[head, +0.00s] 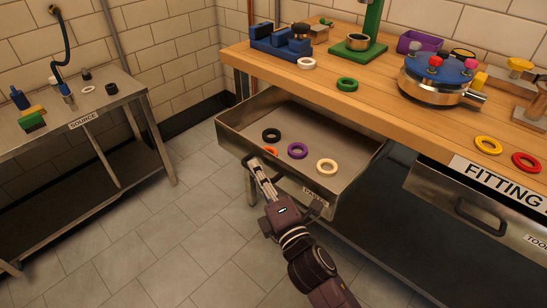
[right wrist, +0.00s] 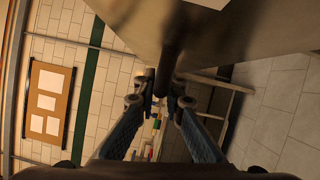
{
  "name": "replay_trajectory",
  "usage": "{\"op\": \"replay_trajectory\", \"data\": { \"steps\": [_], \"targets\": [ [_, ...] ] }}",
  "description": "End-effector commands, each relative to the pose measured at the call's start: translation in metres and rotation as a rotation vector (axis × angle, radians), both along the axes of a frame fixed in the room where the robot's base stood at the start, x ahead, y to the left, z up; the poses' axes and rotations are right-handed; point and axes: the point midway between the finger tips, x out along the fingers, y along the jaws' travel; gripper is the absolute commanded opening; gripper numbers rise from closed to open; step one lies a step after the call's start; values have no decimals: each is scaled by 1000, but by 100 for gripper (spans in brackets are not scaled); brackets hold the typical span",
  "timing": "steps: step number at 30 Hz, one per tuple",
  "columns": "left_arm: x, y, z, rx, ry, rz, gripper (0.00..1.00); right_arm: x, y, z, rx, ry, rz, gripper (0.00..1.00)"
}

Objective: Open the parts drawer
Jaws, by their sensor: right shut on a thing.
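The parts drawer (head: 232,137) is pulled out from under the wooden bench and stands open. Inside lie a black ring (head: 271,135), an orange ring, a purple ring (head: 297,151) and a cream ring (head: 326,166). My right gripper (head: 262,181) is at the drawer's front, shut on its handle. In the right wrist view the dark handle bar (right wrist: 172,55) runs between the fingertips, with the drawer front above. The gripper hides most of the handle in the head view. My left gripper is not in view.
The wooden bench (head: 410,125) carries a copper-and-blue fitting, loose rings and other parts. A closed drawer with a dark handle (head: 480,217) is at the right. The steel source table (head: 120,100) stands at the left. The tiled floor between is clear.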

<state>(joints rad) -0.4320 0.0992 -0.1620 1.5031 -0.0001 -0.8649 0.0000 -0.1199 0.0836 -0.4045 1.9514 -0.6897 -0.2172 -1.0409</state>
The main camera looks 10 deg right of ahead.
Motion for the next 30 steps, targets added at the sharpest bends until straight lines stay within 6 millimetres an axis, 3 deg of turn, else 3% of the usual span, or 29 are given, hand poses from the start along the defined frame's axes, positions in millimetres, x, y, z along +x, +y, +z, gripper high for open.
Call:
{"op": "replay_trajectory", "data": {
  "steps": [9,23,24,28,30],
  "targets": [
    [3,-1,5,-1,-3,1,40,-22,27,-2,0,3,0,0],
    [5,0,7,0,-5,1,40,-25,31,-2,-2,3,-1,0],
    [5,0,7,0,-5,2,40,-25,31,-2,-2,3,-1,12],
    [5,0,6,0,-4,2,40,-24,31,-1,-1,2,0,26],
    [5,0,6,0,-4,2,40,-24,31,-1,-1,2,0,27]
  ]
}}
